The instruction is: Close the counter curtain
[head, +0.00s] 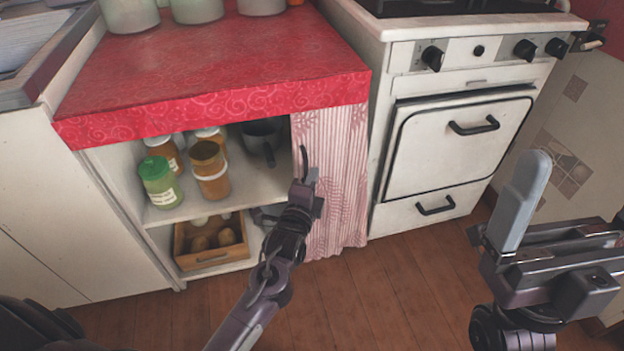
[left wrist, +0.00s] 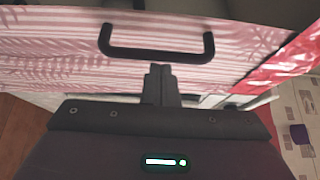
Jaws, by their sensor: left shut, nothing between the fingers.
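The counter curtain (head: 337,175), pink and white striped with a leaf pattern, hangs under the red cloth edge at the right side of the counter opening. The shelves to its left are uncovered. A dark handle (head: 304,158) is on the curtain's left edge; it also shows as a wide bar in the left wrist view (left wrist: 157,55). My left gripper (head: 311,178) is shut and empty, close to the handle; in the left wrist view its fingertips (left wrist: 158,70) point at the handle's middle, not around the bar. My right gripper (head: 525,190) is at the right, away from the curtain; its finger opening is unclear.
Jars (head: 160,182), a dark mug (head: 262,138) and a wooden crate (head: 212,242) with round items stand on the open shelves. A white stove (head: 455,140) adjoins the curtain on the right. Wooden floor (head: 350,295) lies in front.

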